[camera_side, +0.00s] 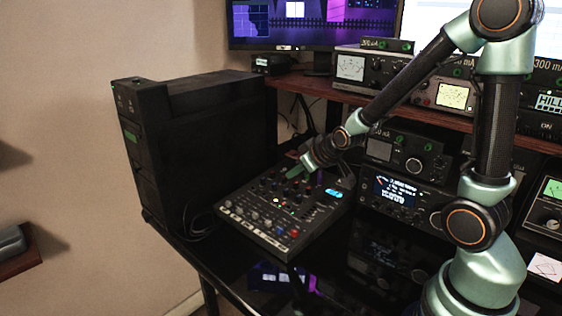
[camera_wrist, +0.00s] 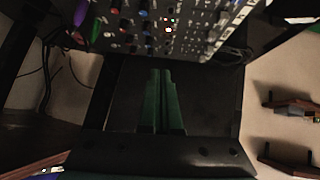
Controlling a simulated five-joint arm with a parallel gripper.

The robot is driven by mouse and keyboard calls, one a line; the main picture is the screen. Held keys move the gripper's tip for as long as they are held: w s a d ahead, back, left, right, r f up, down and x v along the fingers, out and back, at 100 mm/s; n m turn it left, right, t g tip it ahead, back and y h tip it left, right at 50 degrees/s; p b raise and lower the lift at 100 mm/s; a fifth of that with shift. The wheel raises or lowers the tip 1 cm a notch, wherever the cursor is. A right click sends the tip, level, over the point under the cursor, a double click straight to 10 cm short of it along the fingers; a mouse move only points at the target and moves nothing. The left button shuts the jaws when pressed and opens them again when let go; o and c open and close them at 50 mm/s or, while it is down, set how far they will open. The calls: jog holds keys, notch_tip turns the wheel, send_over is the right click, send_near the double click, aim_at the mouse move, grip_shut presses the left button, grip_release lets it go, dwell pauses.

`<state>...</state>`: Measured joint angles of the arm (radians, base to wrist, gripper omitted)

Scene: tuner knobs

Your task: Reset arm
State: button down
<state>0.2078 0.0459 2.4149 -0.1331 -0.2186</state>
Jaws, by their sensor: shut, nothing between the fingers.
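My gripper (camera_side: 293,172) is over the back part of a black mixer panel (camera_side: 262,238) in the side view. Its green fingers are together and hold nothing. In the wrist view the shut fingers (camera_wrist: 161,73) point up the picture, side by side, toward the mixer (camera_wrist: 190,45) with its rows of coloured knobs. I cannot tell from the side view whether the fingertips touch any knob. My arm reaches in from the right, crossing in front of the shelf.
A black computer tower (camera_side: 205,130) stands left of the mixer. Radio units (camera_side: 400,195) stand to its right, below a wooden shelf (camera_side: 310,87) carrying meters (camera_side: 366,70). A monitor (camera_side: 300,22) is behind. The glossy desk front (camera_side: 300,275) is clear.

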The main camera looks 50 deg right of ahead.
jog(key=s+a+r+g+y, duration=0.1)
jog(key=s+a+r, duration=0.3)
jog(key=s, duration=0.3)
jog(key=s+a+r+g+y, duration=0.1)
jog(key=s+a+r+g, duration=0.1)
jog(key=s+a+r, duration=0.3)
jog(key=s, duration=0.2)
jog(key=shift+s+r+g, duration=0.3)
dwell(0.5)
